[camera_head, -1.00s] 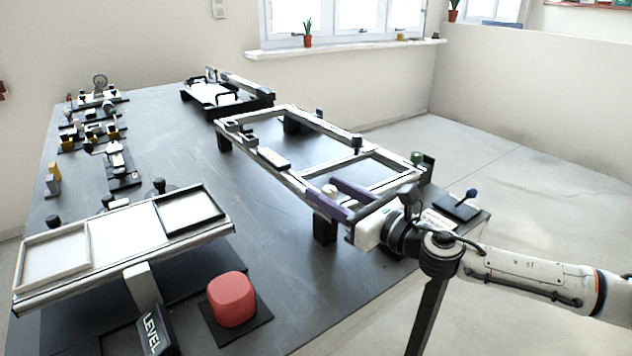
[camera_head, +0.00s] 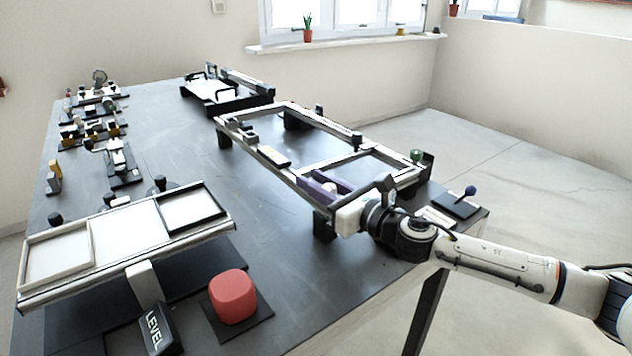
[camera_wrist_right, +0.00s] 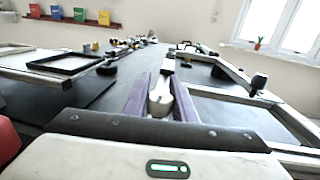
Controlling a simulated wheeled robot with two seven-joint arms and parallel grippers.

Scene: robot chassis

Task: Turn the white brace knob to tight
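The white brace knob (camera_head: 330,187) is at the near end of the long metal frame (camera_head: 291,184). My right gripper (camera_head: 308,178) reaches over this end from the right, with its two purple fingers on either side of the knob. In the right wrist view the knob (camera_wrist_right: 160,97) fills the space between the purple fingers (camera_wrist_right: 160,78), and they look shut on it. The knob's base and any tight mark are hidden or too small to read. My left gripper is not in view.
A tilted panel (camera_head: 125,250) with two framed plates stands at the left front, beside a red block (camera_head: 232,297) and a LEVEL sign (camera_head: 157,330). The table's middle is clear.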

